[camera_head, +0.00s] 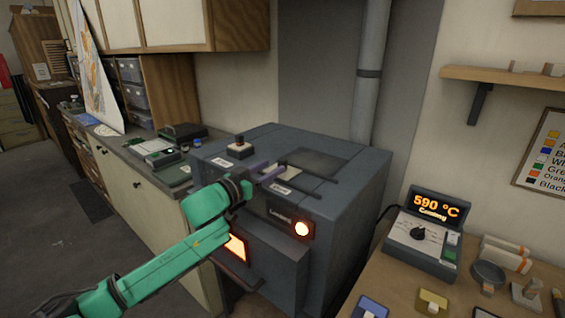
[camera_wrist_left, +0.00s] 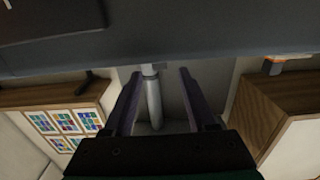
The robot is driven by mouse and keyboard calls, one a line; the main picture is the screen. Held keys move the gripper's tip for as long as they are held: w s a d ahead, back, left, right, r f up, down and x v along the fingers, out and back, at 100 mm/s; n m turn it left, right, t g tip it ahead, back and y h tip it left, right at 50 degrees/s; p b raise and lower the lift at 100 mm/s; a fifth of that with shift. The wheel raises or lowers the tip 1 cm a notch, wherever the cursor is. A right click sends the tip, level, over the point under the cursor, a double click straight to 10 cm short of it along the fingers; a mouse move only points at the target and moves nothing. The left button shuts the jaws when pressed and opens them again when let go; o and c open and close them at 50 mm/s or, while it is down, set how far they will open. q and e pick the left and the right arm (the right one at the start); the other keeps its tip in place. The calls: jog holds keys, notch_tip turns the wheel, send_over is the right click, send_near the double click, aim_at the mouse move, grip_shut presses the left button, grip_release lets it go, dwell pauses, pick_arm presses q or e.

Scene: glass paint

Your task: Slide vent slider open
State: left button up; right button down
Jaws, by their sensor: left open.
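The dark grey kiln (camera_head: 345,190) stands mid-view with its lit opening and round glowing window facing front. On its top are a dark flat plate (camera_head: 305,160), dark rails and small white labels. A short knob (camera_head: 240,147) on a dark base stands at the back left of the top. I cannot tell for sure which of these parts is the vent slider. My left gripper (camera_head: 272,170) is over the front left of the kiln top, its purple fingers pointing across it. In the left wrist view the gripper (camera_wrist_left: 158,75) is open, with nothing held between its fingers.
A grey flue pipe (camera_head: 368,85) rises behind the kiln. A temperature controller (camera_head: 428,232) reading 590 °C sits on the wooden table (camera_head: 392,275) at right, with small blocks and a dish. A workbench (camera_head: 140,175) runs along the left.

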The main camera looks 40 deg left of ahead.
aim_at(280, 162)
pick_arm(q)
jog(key=w, duration=0.4)
jog(key=shift+w+r+p, duration=0.1)
jog(key=shift+w+p, duration=0.15)
jog(key=shift+p, duration=0.05)
jog(key=shift+w, duration=0.8)
pick_arm(e)
jog(key=shift+w+r, duration=0.35)
jog(key=shift+w, duration=0.5)
pick_arm(q)
grip_shut()
pick_arm(e)
jog(key=shift+s+a, duration=0.1)
